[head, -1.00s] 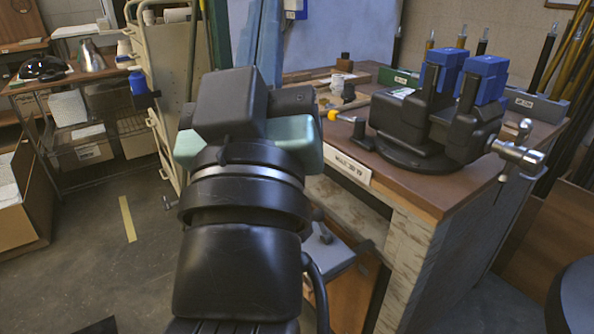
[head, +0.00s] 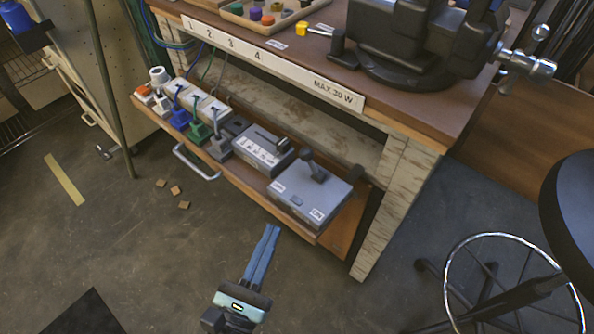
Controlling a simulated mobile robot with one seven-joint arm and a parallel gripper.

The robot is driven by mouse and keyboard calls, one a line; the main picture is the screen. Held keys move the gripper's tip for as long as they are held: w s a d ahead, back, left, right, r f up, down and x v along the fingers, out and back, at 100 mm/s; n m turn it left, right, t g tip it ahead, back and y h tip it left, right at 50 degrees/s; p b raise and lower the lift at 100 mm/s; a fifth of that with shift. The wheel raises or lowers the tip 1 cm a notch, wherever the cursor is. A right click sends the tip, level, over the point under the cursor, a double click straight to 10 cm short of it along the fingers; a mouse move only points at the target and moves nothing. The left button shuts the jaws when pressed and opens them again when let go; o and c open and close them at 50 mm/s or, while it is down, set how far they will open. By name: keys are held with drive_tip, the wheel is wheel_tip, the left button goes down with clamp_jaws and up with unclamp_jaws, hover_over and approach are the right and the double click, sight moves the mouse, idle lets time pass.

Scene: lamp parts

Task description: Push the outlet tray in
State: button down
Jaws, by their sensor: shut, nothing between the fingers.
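The outlet tray (head: 255,196) is a wooden pull-out shelf under the workbench, and it juts out in front of the bench. It carries a power strip (head: 205,104) with coloured plugs, a dark grey box (head: 262,148) and a grey switch box (head: 308,193) with a lever. A metal bar handle (head: 194,163) is on its front edge. My gripper (head: 271,229) has long blue fingers, shut together and empty.
The workbench (head: 415,125) has a label strip and a black vise-like fixture (head: 400,40) on top. A stool with a chrome ring (head: 515,240) stands at the right. Small brown blocks (head: 175,190) lie on the floor left of my gripper. The floor there is otherwise mostly clear.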

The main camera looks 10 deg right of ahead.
sight(326, 187)
drive_tip(key=b+x, duration=0.3)
drive_tip(key=x, duration=1)
drive_tip(key=shift+w, duration=0.1)
drive_tip(key=shift+d, duration=0.1)
drive_tip(key=w+d+b, duration=0.1)
drive_tip(key=w+d, duration=0.2)
drive_tip(key=d, duration=0.1)
drive_tip(key=w+d+b, duration=0.1)
drive_tip(key=w+d, duration=0.2)
drive_tip(key=d, duration=0.2)
drive_tip(key=w+d+b, duration=0.2)
drive_tip(key=w+d, duration=0.1)
drive_tip(key=d, duration=0.1)
drive_tip(key=shift+w+d+f, duration=0.1)
drive_tip(key=shift+w+d, duration=0.05)
drive_tip(key=shift+w, duration=0.25)
drive_tip(key=shift+w+d+r, duration=0.1)
drive_tip(key=shift+d+r, duration=0.1)
drive_tip(key=shift+r, duration=0.1)
drive_tip(key=shift+d, duration=0.1)
drive_tip(key=shift+s+f, duration=0.3)
drive_tip(key=shift+f, duration=0.05)
drive_tip(key=p+v, duration=0.1)
drive_tip(key=v, duration=0.6)
drive_tip(key=p+v, duration=0.1)
drive_tip(key=v, duration=0.6)
drive_tip(key=shift+w+a+r, duration=0.15)
drive_tip(key=shift+w+a, duration=0.05)
drive_tip(key=shift+a, duration=0.1)
